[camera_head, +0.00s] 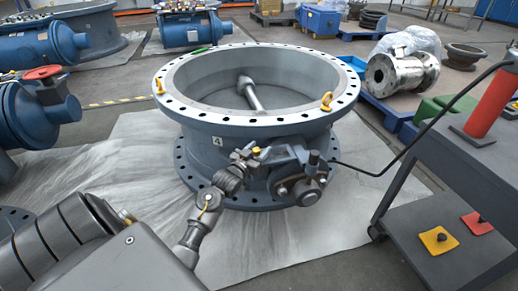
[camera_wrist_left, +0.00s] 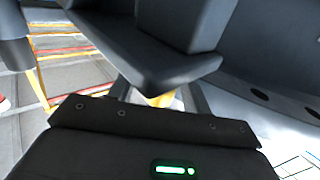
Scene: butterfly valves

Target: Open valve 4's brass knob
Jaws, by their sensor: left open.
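Valve 4 (camera_head: 218,142) is a large grey-blue ring valve with flanges, marked with a white 4, standing in the middle of the head view. A small brass-yellow knob (camera_head: 256,150) shows on the actuator at its front. My left gripper (camera_head: 248,157) is open at that knob, reaching in from the lower left. In the left wrist view, a brass-yellow part (camera_wrist_left: 162,100) shows between the slim fingers, below a dark grey actuator part (camera_wrist_left: 150,60) that hides its top. I cannot tell whether the fingers touch it. My right gripper is not in view.
A round actuator housing (camera_head: 300,188) sticks out right of the knob. A dark cart (camera_head: 440,215) with a red cylinder (camera_head: 492,103) stands at the right, and a black cable runs from it to the valve. Blue valves (camera_head: 40,47) stand at the left. Grey sheeting covers the floor.

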